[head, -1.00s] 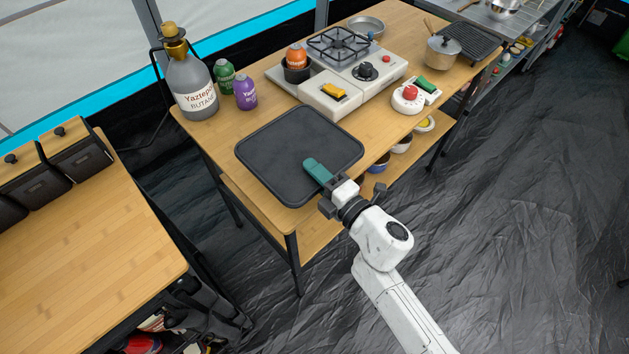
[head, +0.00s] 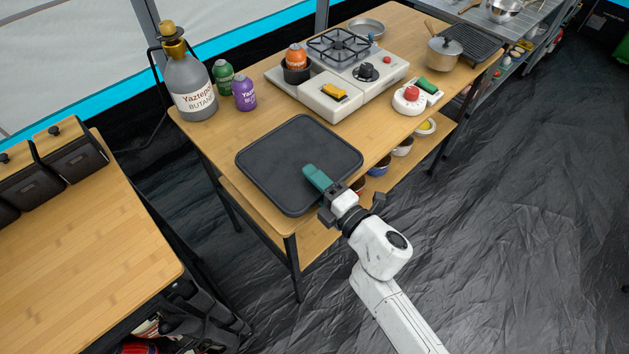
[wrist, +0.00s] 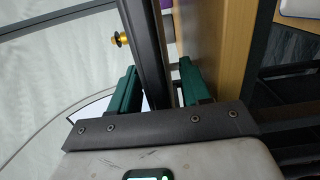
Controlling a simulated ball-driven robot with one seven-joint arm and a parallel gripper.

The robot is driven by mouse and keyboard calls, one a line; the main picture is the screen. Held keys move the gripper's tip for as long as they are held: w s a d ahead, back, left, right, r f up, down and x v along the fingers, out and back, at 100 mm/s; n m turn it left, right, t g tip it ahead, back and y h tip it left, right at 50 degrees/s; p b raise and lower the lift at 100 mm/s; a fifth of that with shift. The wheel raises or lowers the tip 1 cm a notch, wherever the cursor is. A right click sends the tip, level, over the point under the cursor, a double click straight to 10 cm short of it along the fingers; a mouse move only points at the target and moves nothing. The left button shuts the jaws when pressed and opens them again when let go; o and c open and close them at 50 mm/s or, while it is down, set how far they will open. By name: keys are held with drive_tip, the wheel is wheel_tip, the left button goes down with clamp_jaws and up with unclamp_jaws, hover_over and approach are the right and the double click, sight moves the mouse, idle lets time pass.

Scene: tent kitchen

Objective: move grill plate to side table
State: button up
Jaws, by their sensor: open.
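The grill plate (head: 285,165) is a flat, dark, square plate with a raised rim. It lies on the near end of the wooden cooking table (head: 212,143), its near side at the table's edge. My gripper (head: 317,180) is at the plate's near right side, one green finger over its top. In the wrist view my gripper (wrist: 155,95) is open, with its fingers on both sides of the plate's edge (wrist: 147,50); whether they touch it I cannot tell. A second wooden table (head: 80,250), possibly the side table, stands at the left with a bare front part.
A butane bottle (head: 190,85), green canister (head: 223,77) and purple canister (head: 244,93) stand behind the plate. The camping stove (head: 345,85) is at its upper right. Dark boxes (head: 70,158) occupy the left table's back. A floor gap separates the tables.

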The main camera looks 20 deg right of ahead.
drive_tip(key=shift+r, duration=0.15)
drive_tip(key=shift+s+d, duration=0.1)
drive_tip(key=shift+s, duration=0.25)
drive_tip(key=b+v, duration=0.1)
drive_tip(key=v, duration=1)
drive_tip(key=shift+b, duration=0.4)
drive_tip(key=s+d+f+m+g+h, duration=0.1)
drive_tip(key=d+f+m+g+h, duration=0.25)
drive_tip(key=d+m, duration=0.3)
drive_tip(key=s+d+f+m+g+h, duration=0.2)
drive_tip(key=d+m+g+h, duration=0.1)
drive_tip(key=d+m+h, duration=0.4)
drive_tip(key=s+a+f+m+g+y, duration=0.2)
drive_tip(key=s+a+m+g, duration=0.1)
drive_tip(key=s, duration=0.4)
drive_tip(key=s+a+f+m+g+y, duration=0.3)
drive_tip(key=s+a+m+g, duration=0.1)
drive_tip(key=s+g, duration=0.3)
drive_tip(key=shift+s+a+f+m+y, duration=0.15)
drive_tip(key=shift+s+f+m+y, duration=0.2)
drive_tip(key=shift+s+m, duration=0.15)
